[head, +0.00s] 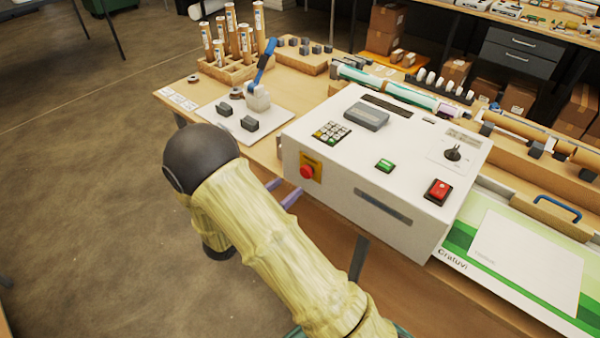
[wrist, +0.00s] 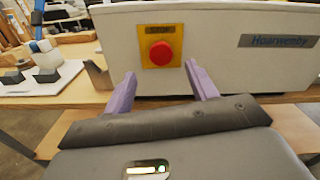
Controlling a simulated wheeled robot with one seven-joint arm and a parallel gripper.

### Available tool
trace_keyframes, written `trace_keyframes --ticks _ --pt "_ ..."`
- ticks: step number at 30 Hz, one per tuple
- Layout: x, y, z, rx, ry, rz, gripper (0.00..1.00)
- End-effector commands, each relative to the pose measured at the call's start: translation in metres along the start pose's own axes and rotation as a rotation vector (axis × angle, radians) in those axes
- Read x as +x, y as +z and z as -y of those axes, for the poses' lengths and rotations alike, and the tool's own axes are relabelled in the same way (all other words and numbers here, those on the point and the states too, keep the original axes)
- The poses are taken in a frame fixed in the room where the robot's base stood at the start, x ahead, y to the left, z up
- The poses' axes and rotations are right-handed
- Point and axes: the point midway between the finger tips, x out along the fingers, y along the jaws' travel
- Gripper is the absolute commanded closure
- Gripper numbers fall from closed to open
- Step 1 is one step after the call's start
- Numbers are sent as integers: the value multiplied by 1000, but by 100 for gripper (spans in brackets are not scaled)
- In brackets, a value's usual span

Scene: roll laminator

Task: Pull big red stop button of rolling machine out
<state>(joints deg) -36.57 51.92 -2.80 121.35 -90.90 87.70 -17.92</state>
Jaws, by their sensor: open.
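The red stop button (head: 307,172) sits on a yellow plate on the front face of the white rolling machine (head: 345,197), near its left end. In the wrist view the red button (wrist: 161,53) and its yellow plate (wrist: 146,34) face me. My gripper (wrist: 160,83) is open, with one purple finger to each side of the button and slightly below it. The fingers appear apart from the button; the exact gap in depth is hard to tell. In the head view my purple fingers (head: 282,192) show partly below the button, and my arm hides the rest of the gripper.
The machine's top carries a keypad (head: 332,132), a green button (head: 385,166), a red switch (head: 438,191) and a black knob (head: 452,153). The wooden table edge runs below the machine. A board with grey blocks (head: 235,122) lies to the left. Open floor is at the left.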

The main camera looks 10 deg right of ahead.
Motion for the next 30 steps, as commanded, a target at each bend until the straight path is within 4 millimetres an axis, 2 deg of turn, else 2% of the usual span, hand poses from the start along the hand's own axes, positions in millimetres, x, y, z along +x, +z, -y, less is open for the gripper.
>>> trace_keyframes --ticks 6,10,15,22,23,30 --pt "39 2 2 -1 -3 0 43" --pt "56 1 1 -1 -1 -1 43" --pt "66 0 0 0 1 0 43" --pt "66 0 0 0 0 0 43" --pt "66 0 0 0 0 0 46" --pt "66 0 0 0 0 0 94"
